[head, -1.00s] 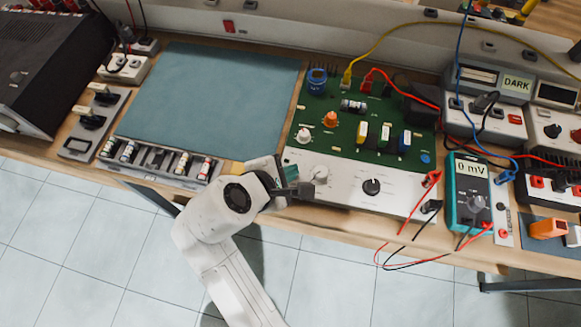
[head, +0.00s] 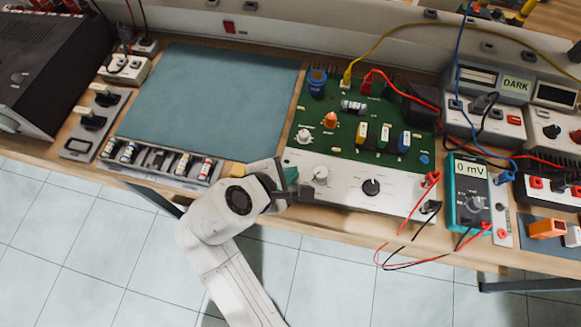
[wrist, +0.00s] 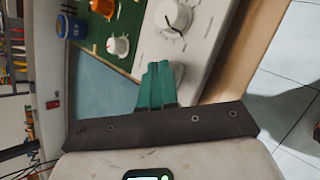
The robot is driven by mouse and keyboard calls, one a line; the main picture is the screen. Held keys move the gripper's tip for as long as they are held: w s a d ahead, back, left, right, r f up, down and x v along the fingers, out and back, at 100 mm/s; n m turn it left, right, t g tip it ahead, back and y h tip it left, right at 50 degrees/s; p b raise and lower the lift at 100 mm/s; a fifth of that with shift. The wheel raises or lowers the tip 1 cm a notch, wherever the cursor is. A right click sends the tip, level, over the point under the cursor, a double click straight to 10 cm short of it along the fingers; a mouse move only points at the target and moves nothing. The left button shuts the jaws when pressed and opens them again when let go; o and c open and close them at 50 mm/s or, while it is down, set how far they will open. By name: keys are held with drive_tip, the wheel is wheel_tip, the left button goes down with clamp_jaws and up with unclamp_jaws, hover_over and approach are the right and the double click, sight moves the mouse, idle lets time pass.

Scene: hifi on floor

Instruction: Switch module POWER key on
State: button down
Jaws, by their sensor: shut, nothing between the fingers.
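The module is a green circuit board (head: 345,140) with a white front panel (head: 340,194); the panel also shows in the wrist view (wrist: 215,25). My gripper (head: 291,175) is at the panel's left end, left of a white knob (head: 320,173). In the wrist view, my gripper's green fingers (wrist: 157,80) are together and empty, their tips over or against the panel's edge below the white knob (wrist: 173,15). I cannot make out a POWER key or its label. A small pale shape beside the fingertips is unclear, and the fingers hide part of the panel.
A black knob (head: 371,187) is further right on the panel. A teal meter (head: 469,190) with red and black leads stands right of the module. A blue-green mat (head: 215,100) and a fuse rack (head: 160,162) lie left. Floor is clear in front.

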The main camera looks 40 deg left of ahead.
drive_tip(key=shift+r, duration=0.1)
idle(0.4)
drive_tip(key=shift+r+p, duration=0.3)
drive_tip(key=shift+p, duration=0.55)
wheel_tip(320, 180, up, 6)
drive_tip(key=p, duration=0.6)
